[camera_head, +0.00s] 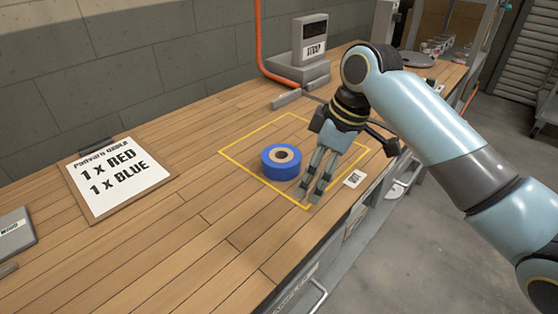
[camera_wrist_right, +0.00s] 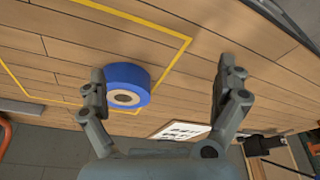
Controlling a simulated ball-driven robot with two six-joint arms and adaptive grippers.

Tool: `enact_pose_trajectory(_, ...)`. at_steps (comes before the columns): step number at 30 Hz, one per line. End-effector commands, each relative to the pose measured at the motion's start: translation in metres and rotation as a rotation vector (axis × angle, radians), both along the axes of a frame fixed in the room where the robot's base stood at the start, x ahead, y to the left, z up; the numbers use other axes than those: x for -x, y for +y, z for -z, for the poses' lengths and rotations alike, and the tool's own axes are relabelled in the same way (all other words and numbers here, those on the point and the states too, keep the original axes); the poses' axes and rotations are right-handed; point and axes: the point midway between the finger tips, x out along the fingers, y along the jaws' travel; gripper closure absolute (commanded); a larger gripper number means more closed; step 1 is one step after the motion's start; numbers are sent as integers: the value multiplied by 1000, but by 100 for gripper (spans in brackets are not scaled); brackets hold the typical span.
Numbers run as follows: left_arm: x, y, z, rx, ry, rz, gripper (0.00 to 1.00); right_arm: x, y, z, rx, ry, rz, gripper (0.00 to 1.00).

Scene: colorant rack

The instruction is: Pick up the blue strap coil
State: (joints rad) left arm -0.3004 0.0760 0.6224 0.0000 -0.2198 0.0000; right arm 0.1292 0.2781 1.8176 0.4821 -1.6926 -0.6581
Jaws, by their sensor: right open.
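The blue strap coil (camera_head: 281,163) lies flat on the wooden bench, inside the yellow outlined square. It has a tan core with a dark hole. My right gripper (camera_head: 313,195) is just to the right of the coil in the head view, fingers pointing down, and holds nothing. I cannot tell whether that finger touches the coil. My left gripper is not in view.
A clipboard (camera_head: 117,178) reading "1 x RED, 1 x BLUE" lies at left. A grey device with a display (camera_head: 311,40) stands at the back by an orange hose (camera_head: 259,45). A small white label card (camera_head: 354,178) lies near the front edge.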

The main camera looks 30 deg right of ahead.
Motion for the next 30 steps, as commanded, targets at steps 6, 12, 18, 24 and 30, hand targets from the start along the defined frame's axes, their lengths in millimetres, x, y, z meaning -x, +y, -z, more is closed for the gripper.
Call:
enact_pose_trajectory(6,1,-1,0,1,2,0,60,-57,-14,-38,-46,-31,-162,0)
enact_pose_trajectory(12,1,0,0,0,2,0,60,-81,-18,-57,-79,-53,-246,0)
enact_pose_trajectory(18,1,3,1,-4,3,1,60,-87,-7,-27,-83,-52,-250,0)
enact_pose_trajectory(24,2,4,1,-4,3,1,60,-92,-1,-8,-81,-53,-251,0)
enact_pose_trajectory(30,1,4,0,-4,3,1,60,-99,5,16,-82,-51,-249,0)
